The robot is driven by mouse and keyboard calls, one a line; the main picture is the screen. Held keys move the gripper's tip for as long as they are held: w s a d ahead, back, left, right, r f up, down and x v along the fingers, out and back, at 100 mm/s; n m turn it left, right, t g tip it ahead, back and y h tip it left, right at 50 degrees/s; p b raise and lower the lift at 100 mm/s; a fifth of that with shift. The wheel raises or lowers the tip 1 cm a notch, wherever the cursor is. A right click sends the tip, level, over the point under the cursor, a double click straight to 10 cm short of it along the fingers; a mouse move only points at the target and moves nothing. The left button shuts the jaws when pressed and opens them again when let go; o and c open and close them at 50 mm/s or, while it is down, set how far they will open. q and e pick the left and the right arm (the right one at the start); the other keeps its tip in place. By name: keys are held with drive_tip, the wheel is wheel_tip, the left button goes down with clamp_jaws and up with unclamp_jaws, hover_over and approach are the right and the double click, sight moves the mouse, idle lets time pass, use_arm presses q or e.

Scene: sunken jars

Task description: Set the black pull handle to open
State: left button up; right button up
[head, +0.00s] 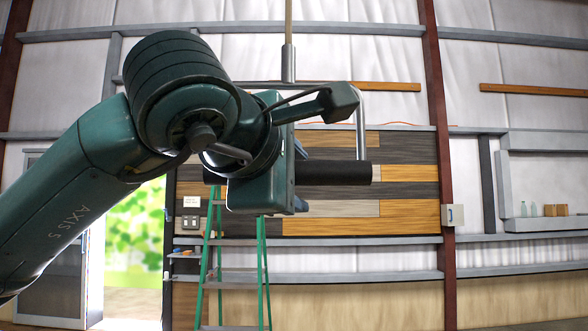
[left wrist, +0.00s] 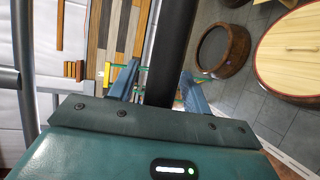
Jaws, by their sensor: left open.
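The black pull handle (head: 340,172) is a thick dark bar in a bent metal frame, hanging from a vertical rod (head: 288,62) in the head view. My left gripper (head: 302,177) is at the bar, with one blue-grey finger above it and one below. The gripper body hides the bar's middle. In the left wrist view the bar (left wrist: 172,50) runs between the two spread fingers of my left gripper (left wrist: 160,72). The fingers are open, with a gap visible on the left side; contact on the right side I cannot tell. My right gripper is not in view.
A green stepladder (head: 262,270) stands behind, before a wood-plank wall panel (head: 410,170). A shelf with jars (head: 545,224) is at the right. The left wrist view shows a round wooden lid (left wrist: 295,50) and a dark round tub (left wrist: 222,50) on the tiled floor.

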use_arm(q)
clamp_jaws()
idle(0.6)
